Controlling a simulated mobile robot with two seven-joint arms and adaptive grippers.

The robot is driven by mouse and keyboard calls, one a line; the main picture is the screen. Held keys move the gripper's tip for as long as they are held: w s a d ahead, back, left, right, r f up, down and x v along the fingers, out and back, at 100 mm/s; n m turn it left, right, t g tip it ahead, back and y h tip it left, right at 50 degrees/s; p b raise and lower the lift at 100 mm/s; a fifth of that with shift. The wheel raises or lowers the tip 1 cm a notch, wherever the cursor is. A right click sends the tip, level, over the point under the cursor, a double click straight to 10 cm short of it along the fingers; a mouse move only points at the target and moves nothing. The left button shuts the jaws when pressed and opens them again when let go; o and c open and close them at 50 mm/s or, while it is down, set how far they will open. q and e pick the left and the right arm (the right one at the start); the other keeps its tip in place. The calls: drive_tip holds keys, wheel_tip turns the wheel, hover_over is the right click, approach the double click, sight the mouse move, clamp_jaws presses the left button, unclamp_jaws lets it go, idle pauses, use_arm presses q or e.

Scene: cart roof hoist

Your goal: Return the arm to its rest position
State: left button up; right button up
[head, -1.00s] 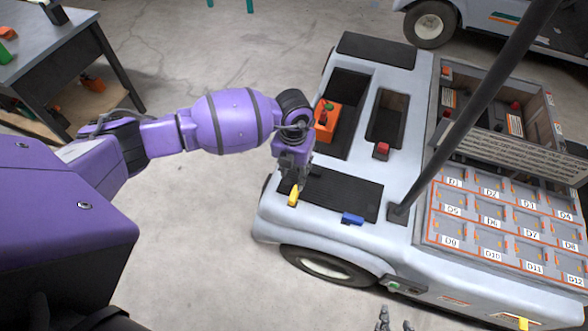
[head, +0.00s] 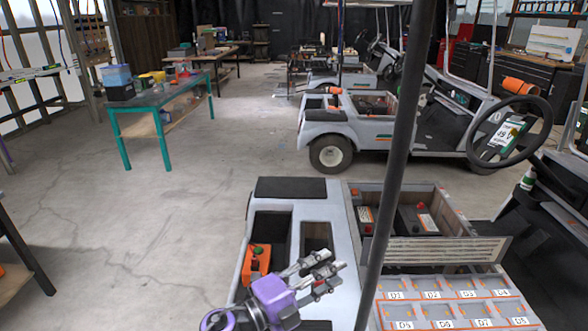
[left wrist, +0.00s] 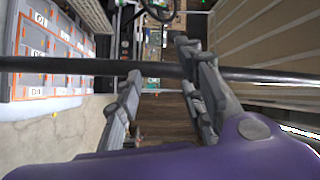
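My left gripper (head: 332,273) shows at the bottom middle of the head view, in front of the grey cart (head: 340,215). Its grey fingers point right and slightly up, toward the dark roof post (head: 392,170), with a gap in the picture. In the left wrist view the gripper (left wrist: 160,80) has its two fingers well apart with no object seen held between them. The post (left wrist: 160,69) crosses that view sideways, seen beyond the fingers. My right gripper is out of view.
The cart has an orange object (head: 257,262) in an open bay, an open compartment with batteries (head: 418,220), and labelled drawers (head: 450,312). A teal table (head: 160,100) stands back left. Another cart (head: 365,130) stands behind. Open floor (head: 130,220) lies left.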

use_arm(q)
drive_tip(key=s+a+f+n+t+y, duration=0.2)
drive_tip(key=s+a+f+n+y, duration=0.1)
drive_tip(key=a+f+n+y, duration=0.45)
drive_tip(key=s+a+f+n+t+y, duration=0.2)
drive_tip(key=a+f+n+y, duration=0.3)
drive_tip(key=a+f+n, duration=0.45)
drive_tip(key=s+a+f+n+g+y, duration=0.1)
drive_tip(key=s+a+f+n, duration=0.2)
drive_tip(key=s, duration=0.5)
drive_tip(key=s+a+f+n+g+y, duration=0.1)
drive_tip(key=s+a+f+n+g, duration=0.1)
drive_tip(key=s+f, duration=0.3)
drive_tip(key=s+a+f+n+g+y, duration=0.1)
drive_tip(key=s+a+f+n+g, duration=0.1)
drive_tip(key=s, duration=1)
wheel_tip(320, 180, down, 3)
drive_tip(key=a+n, duration=0.1)
drive_tip(key=a, duration=0.1)
drive_tip(key=shift+s+a+n+p, duration=0.35)
drive_tip(key=shift+s+n+p, duration=0.05)
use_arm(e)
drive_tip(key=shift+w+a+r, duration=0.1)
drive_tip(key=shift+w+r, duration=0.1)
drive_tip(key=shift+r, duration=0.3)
use_arm(q)
drive_tip(key=shift+r, duration=0.1)
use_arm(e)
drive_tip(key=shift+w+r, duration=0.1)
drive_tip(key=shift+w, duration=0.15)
